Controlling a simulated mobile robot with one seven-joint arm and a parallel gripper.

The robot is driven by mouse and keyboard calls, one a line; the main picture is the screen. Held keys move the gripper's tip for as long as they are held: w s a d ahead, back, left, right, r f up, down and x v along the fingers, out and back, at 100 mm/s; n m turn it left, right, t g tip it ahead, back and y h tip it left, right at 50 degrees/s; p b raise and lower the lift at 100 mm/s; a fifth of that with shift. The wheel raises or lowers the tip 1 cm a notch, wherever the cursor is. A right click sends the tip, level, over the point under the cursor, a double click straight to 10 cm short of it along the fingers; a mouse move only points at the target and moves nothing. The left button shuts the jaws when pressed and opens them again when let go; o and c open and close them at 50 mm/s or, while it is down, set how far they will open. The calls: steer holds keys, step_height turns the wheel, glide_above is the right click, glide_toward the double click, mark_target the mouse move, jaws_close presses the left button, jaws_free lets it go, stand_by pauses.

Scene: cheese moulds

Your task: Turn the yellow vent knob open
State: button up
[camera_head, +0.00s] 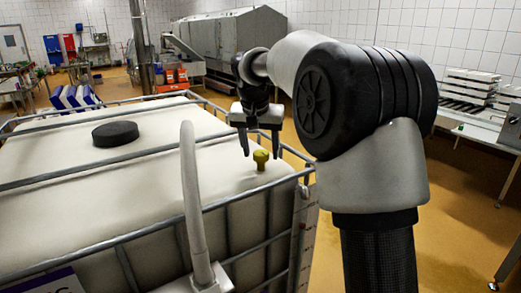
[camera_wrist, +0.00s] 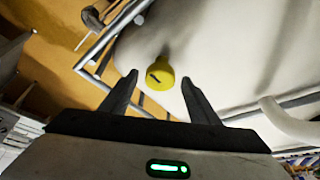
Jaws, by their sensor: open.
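The yellow vent knob (camera_head: 261,160) stands upright on the top of the white tank (camera_head: 60,155), near its right corner. In the wrist view the knob (camera_wrist: 160,76) is seen from above, with a dark mark on its top. My gripper (camera_head: 260,152) is open, with its two dark fingers pointing down near the knob. In the wrist view the fingertips (camera_wrist: 159,80) are spread with the knob showing between and slightly beyond them. They do not appear to touch it. The exact height gap cannot be told.
A metal cage rail (camera_head: 90,168) runs around and across the tank. A pale curved pipe (camera_head: 193,200) rises at the tank's front, and a black round lid (camera_head: 115,134) sits on top at the left. A conveyor with stacked moulds (camera_head: 470,88) stands at the right.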

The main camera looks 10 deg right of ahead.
steer(key=c, duration=1)
steer(key=shift+c, duration=0.2)
steer(key=n+p, duration=0.1)
steer(key=n+y+p, duration=0.1)
steer(key=n, duration=0.1)
steer(key=shift+d+r+n, duration=0.2)
steer(key=shift+n, duration=0.1)
steer(key=n+y+p, duration=0.1)
steer(key=n, duration=0.1)
steer(key=n+y+p, duration=0.1)
steer(key=n+p, duration=0.1)
steer(key=n, duration=0.1)
steer(key=shift+d+y, duration=0.2)
steer(key=shift+y, duration=0.1)
steer(key=n+y+p, duration=0.1)
steer(key=n+p, duration=0.1)
steer(key=n, duration=0.1)
steer(key=n+g+y+p, duration=0.1)
steer(key=n, duration=0.2)
steer(key=shift+w+d+p, duration=0.1)
steer(key=shift+w+p, duration=0.1)
steer(key=shift+p, duration=0.15)
steer(key=shift+f+n+g+p, duration=0.15)
steer(key=shift+n+g+p, duration=0.65)
steer(key=shift+n, duration=0.8)
